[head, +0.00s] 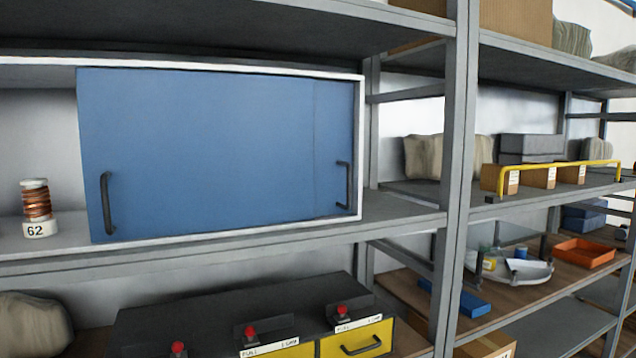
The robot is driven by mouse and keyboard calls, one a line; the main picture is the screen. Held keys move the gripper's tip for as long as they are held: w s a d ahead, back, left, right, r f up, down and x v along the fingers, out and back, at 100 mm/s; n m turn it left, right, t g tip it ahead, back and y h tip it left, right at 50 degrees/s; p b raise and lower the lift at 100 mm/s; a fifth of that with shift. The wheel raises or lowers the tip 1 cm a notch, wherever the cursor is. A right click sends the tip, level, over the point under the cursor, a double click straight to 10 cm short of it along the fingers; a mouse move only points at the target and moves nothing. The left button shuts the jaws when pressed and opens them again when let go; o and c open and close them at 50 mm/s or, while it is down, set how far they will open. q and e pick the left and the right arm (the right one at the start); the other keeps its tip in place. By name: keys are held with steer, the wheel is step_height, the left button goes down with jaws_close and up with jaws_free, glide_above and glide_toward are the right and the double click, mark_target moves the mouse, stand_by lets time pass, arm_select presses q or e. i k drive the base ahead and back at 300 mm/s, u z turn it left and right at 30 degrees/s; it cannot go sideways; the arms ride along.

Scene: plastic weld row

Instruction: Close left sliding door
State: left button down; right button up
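A white-framed cabinet (362,130) stands on a grey shelf. Its blue left sliding door (200,140) is slid toward the right and has a dark handle (107,203) near its left edge. Behind it, a strip of the right sliding door (332,130) shows at the right, with its own dark handle (344,185). The left part of the cabinet is open, and a copper-coloured spool labelled 62 (36,205) stands in that opening. Neither of my grippers shows in the head view.
Below are a dark case (225,310) with red knobs and yellow drawer fronts (357,342). A grey upright post (458,170) stands to the right of the cabinet. Beyond it, shelves hold small boxes, a yellow rail (560,166) and an orange tray (584,253).

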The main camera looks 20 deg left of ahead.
mark_target(164, 152)
steer(key=i, duration=0.85)
steer(key=z, duration=0.05)
